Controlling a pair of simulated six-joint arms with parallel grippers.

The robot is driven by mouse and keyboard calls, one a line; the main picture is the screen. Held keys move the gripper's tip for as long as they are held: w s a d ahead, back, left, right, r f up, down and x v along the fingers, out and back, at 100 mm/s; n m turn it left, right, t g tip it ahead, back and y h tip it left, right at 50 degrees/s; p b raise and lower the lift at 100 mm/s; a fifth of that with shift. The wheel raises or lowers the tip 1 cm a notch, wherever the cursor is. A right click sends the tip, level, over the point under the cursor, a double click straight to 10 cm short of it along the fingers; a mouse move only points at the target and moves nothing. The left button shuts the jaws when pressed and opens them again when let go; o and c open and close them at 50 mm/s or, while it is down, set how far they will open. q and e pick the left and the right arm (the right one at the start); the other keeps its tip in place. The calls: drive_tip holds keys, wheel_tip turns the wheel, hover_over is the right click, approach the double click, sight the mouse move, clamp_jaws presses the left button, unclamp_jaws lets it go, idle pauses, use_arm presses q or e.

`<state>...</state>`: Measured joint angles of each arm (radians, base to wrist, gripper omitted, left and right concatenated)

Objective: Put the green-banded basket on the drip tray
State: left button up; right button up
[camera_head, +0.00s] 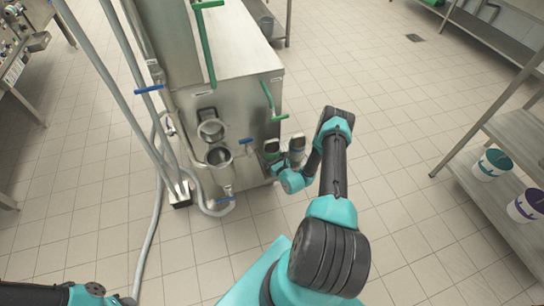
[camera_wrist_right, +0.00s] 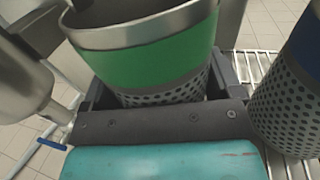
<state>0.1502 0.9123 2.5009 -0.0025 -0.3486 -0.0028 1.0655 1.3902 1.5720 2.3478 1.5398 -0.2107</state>
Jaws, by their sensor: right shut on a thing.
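The green-banded basket (camera_wrist_right: 150,62) is a metal basket with a wide green band and a perforated lower part. It fills the middle of the right wrist view. My right gripper (camera_wrist_right: 157,92) is shut on it, with a dark finger on each side of its lower part. In the head view my right gripper (camera_head: 272,159) is at the right side of the steel machine, and the basket is small there. I cannot tell whether the basket rests on anything, as its underside is hidden. Only part of my left arm shows at the lower left of the head view.
A blue-banded basket (camera_wrist_right: 292,92) stands close to the right of the green one, over a wire rack (camera_wrist_right: 262,62). A steel spout or cylinder (camera_wrist_right: 22,82) with a blue-handled valve is at the left. White tubs (camera_head: 492,165) sit on a shelf at the right.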

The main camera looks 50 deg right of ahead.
drive_tip(key=shift+f, duration=0.1)
drive_tip(key=o, duration=0.8)
drive_tip(key=shift+o, duration=0.2)
drive_tip(key=shift+r, duration=0.65)
drive_tip(key=v, duration=1.2)
drive_tip(key=shift+a, duration=0.1)
